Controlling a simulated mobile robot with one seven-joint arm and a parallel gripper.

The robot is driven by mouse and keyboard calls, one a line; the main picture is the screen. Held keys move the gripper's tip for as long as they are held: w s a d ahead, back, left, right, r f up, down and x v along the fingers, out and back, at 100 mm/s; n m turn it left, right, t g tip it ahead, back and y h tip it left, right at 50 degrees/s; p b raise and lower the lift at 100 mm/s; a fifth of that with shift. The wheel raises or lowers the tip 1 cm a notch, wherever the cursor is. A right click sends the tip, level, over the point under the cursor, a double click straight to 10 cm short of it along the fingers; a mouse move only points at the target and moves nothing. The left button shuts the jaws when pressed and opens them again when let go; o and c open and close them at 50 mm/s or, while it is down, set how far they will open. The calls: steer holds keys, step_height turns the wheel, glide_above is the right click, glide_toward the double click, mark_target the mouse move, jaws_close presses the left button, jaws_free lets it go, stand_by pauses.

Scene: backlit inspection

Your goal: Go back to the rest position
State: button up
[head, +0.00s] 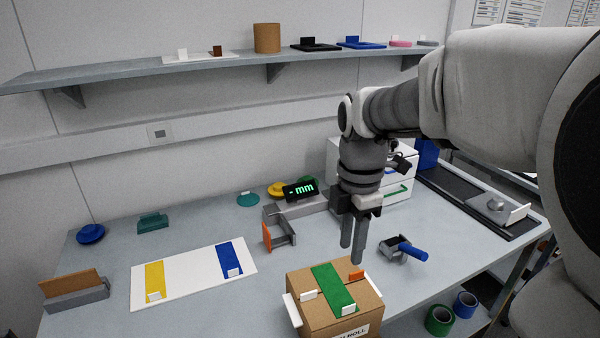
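My gripper (352,254) hangs from my arm over the table, pointing down, just behind and above a cardboard box (307,319). Its two fingers are apart with a gap between them, and nothing shows in the gap. The box has a green strip (327,282) across its top, with white tabs on it and an orange piece (356,275) near its back right corner. I cannot tell whether the fingertips touch the box.
A white board (193,272) with yellow and blue strips lies left on the table (210,312). A grey fixture (281,237) stands behind the box. A blue-handled tool (412,252) lies right of my gripper. White drawers (397,189) stand behind. A loaded shelf (140,75) runs above.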

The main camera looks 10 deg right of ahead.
steer(key=s+r+m+t, duration=0.3)
steer(key=s+m+t, duration=0.2)
steer(key=s+m, duration=0.8)
steer(key=m, duration=0.7)
steer(key=shift+a+m+t, duration=0.15)
steer(key=shift+m+t, duration=0.15)
